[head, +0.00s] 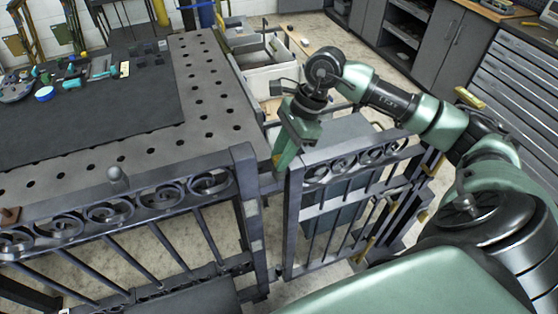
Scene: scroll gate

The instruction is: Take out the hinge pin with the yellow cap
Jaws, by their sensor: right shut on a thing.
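A dark metal gate leaf (345,205) with scrollwork along its top stands beside a fence post (247,195). My right gripper (281,163) points down at the gap between the post and the leaf, at the upper hinge side. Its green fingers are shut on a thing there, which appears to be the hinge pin. The fingers hide the pin, and I see no yellow cap at them. The lower hinge area (272,275) shows dark metal, with no clear yellow cap. My left gripper is out of view.
The fixed scroll fence (90,215) runs left from the post. Behind it stands a perforated table (205,85) with a dark mat (85,110) and small tools. White bins (268,80) stand behind the gripper. Cabinets (445,40) line the back right.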

